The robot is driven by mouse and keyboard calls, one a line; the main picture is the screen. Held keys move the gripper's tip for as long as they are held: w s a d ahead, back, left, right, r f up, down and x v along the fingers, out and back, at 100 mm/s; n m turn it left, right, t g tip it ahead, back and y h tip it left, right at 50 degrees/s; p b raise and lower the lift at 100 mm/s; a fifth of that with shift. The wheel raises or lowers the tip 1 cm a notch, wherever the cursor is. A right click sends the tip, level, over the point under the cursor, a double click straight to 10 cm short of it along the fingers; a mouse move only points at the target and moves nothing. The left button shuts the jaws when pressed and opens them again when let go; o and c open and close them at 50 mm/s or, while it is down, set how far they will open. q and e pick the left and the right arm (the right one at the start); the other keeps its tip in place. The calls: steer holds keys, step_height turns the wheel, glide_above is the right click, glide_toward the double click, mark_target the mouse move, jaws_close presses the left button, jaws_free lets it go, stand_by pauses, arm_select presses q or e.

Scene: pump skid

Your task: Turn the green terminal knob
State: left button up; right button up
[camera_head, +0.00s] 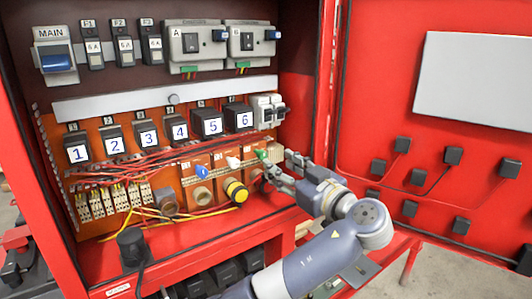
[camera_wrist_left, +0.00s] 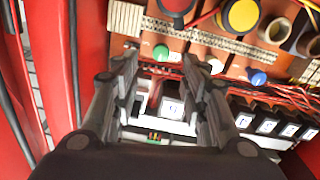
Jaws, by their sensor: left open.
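The green terminal knob (camera_head: 262,154) sits on the orange panel inside the red cabinet, at the right end of a row with a white knob (camera_head: 233,162) and a blue knob (camera_head: 201,171). My left gripper (camera_head: 279,163) is open and empty, just right of the green knob. In the left wrist view the green knob (camera_wrist_left: 161,53) appears between the two fingertips of the left gripper (camera_wrist_left: 159,58). I cannot tell whether either finger touches it. The white knob (camera_wrist_left: 216,66) and blue knob (camera_wrist_left: 259,78) lie to its right there. My right gripper is not in view.
A yellow button (camera_head: 236,191) sits below the knobs. Numbered black relays (camera_head: 208,122) stand above, with loose red wires (camera_head: 130,165) at left. The open red door (camera_head: 375,110) is close on the right. The cabinet's lower sill (camera_head: 200,245) runs below.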

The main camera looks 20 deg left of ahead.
mark_target(264, 156)
arm_select(q)
steer(key=p+x, duration=0.1)
steer(key=x, duration=0.4)
steer(key=shift+a, duration=0.3)
steer(key=shift+p+x, duration=0.4)
steer(key=shift+x, duration=0.45)
steer(key=shift+f, duration=0.15)
steer(key=c, duration=0.9)
steer(key=shift+d, duration=0.1)
jaws_close()
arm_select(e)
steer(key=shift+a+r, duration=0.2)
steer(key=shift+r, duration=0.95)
